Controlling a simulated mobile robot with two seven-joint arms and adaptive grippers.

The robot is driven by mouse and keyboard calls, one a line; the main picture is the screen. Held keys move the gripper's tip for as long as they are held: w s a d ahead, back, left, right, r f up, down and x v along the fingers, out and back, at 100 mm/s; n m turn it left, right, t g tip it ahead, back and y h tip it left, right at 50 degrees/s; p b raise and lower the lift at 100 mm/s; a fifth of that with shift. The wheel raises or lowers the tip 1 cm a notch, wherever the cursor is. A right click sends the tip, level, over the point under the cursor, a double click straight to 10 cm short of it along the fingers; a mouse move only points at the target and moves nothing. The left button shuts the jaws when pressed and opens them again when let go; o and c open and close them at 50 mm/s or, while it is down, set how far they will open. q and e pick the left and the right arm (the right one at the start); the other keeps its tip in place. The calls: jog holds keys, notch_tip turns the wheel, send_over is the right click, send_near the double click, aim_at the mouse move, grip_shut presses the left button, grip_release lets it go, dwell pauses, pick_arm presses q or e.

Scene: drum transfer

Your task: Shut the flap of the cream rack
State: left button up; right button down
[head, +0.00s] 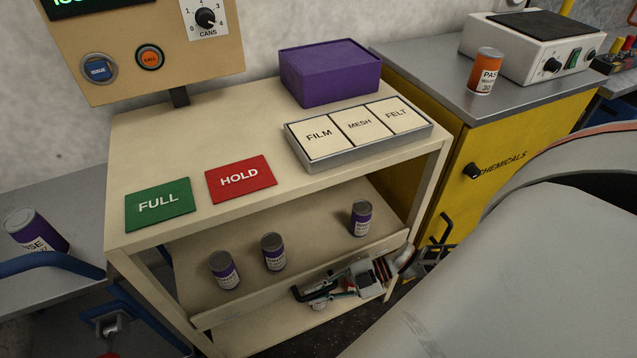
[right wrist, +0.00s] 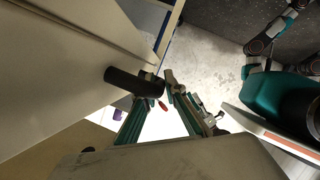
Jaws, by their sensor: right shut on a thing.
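The cream rack (head: 118,240) stands in the middle of the head view. Its flap (head: 300,282) is a long cream board along the front of the middle shelf, leaning outward. In the right wrist view the flap appears as a large pale panel (right wrist: 60,60) with a black handle (right wrist: 128,81). My right gripper (head: 310,297) is in front of the flap, towards its right half. In the right wrist view its fingers (right wrist: 161,90) close at the end of the black handle. The fingers partly hide the grip. My left gripper is not in view.
Several purple-labelled cans, one of them (head: 361,218) at the right, stand on the shelf behind the flap. On top are a purple box (head: 330,72), a label tray (head: 370,150), and green and red plates. A yellow cabinet (head: 500,190) stands close on the right.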

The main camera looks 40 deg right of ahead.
jog(key=shift+w, duration=0.1)
jog(key=c, duration=2.1)
grip_release()
jog(key=v, duration=1.2)
